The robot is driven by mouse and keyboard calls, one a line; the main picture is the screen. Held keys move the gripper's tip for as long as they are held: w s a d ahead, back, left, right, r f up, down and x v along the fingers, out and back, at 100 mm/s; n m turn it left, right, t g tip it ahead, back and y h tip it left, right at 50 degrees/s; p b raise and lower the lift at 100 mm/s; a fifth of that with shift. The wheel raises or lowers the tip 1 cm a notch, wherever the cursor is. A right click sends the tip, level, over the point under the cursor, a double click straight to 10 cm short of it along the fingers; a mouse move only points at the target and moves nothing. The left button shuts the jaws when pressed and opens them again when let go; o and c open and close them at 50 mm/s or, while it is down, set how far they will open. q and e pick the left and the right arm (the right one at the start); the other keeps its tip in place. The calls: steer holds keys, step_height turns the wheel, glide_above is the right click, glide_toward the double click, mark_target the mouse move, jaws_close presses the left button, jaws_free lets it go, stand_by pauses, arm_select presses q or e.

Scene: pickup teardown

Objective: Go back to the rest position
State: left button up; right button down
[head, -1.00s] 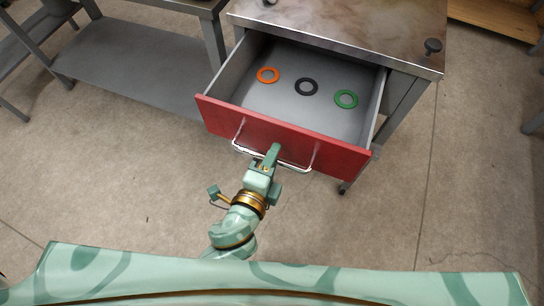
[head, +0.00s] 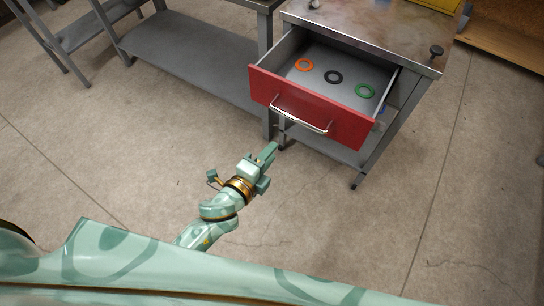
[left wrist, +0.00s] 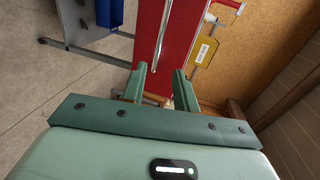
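My left gripper (head: 270,150) is in front of the open drawer, below and left of its handle in the head view, clear of it. In the left wrist view its two fingers (left wrist: 160,84) stand apart with nothing between them. The drawer has a red front (head: 340,117) and a pale metal handle (head: 298,119). Inside lie an orange ring (head: 304,59), a black ring (head: 333,71) and a green ring (head: 365,84), side by side and flat. The red front also shows in the left wrist view (left wrist: 185,40). My right gripper is not in view.
The drawer's workbench has a worn metal top (head: 365,30) with a dark knob (head: 436,51) on it. A grey table with a low shelf (head: 185,60) stands to its left. A blue bin (left wrist: 94,14) shows in the left wrist view. The concrete floor in front is open.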

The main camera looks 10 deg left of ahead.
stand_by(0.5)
arm_select(q)
steer(key=s+a+f+n+g+y, duration=0.15)
steer(key=s+f+n, duration=0.25)
steer(key=f, duration=0.4)
steer(key=s+a+f+n+g+y, duration=0.1)
steer(key=s+a+f+n+g, duration=0.25)
steer(key=f, duration=0.45)
steer(key=s+a+f+n+g+y, duration=0.1)
steer(key=s+a+f+n+g, duration=0.15)
steer(key=s+f, duration=0.4)
steer(key=s+a+f+n+g, duration=0.2)
steer(key=s+f, duration=0.2)
steer(key=s, duration=0.5)
steer(key=s+a+f+n+g+y, duration=0.1)
steer(key=s+f, duration=0.4)
steer(key=s, duration=0.5)
steer(key=s+a+f+n+g, duration=0.4)
steer(key=s+a+n, duration=0.1)
steer(key=s, duration=0.4)
steer(key=shift+s+a+f, duration=0.2)
steer(key=shift+s+f, duration=0.05)
steer(key=shift+s, duration=0.15)
steer(key=shift+y, duration=0.25)
